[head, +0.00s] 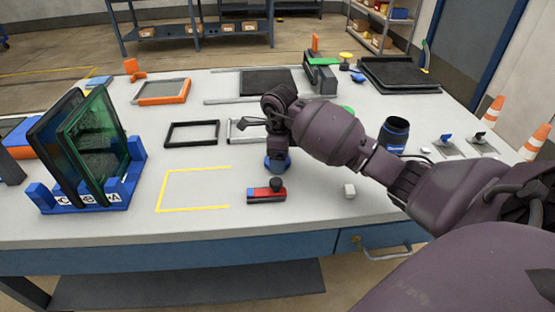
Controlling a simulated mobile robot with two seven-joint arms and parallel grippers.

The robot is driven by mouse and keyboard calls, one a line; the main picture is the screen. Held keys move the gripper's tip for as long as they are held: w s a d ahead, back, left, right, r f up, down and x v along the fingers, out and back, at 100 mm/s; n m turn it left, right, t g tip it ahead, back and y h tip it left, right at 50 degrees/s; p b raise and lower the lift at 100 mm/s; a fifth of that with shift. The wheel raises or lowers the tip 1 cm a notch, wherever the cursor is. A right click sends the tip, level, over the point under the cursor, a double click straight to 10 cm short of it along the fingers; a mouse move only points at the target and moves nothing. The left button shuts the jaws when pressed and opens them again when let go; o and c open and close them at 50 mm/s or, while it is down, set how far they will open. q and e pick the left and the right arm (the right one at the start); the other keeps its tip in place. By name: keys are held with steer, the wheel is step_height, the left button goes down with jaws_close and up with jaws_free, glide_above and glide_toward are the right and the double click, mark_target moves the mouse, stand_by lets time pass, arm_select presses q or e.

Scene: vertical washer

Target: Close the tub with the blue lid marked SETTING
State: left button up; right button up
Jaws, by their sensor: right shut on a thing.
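My right gripper (277,158) points down over the middle of the table, shut on a round blue piece that looks like the blue lid (277,165). The fingers hide most of it, and I cannot read any marking. I cannot tell whether it touches the table. A dark blue tub (394,136) with a pale label band stands upright to the right, beyond my right forearm. Its top looks open and dark inside. The lid is apart from the tub, to its left. My left gripper is out of view.
A red and blue block with a black knob (267,195) lies just in front of the gripper. A blue rack (110,195) holds upright panels at left. The yellow-outlined area (163,190) is clear.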

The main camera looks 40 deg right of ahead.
step_height(320, 180, up, 20)
steer(key=p, duration=0.2)
stand_by(0.4)
steer(key=s+a+f+n, duration=0.6)
steer(key=a+n, duration=0.2)
steer(key=n, duration=0.5)
steer(key=s+a+f+n, duration=0.6)
steer(key=a+n, duration=0.3)
steer(key=n, duration=0.4)
steer(key=shift+s+a+f+n, duration=0.3)
steer(key=shift+n, duration=0.1)
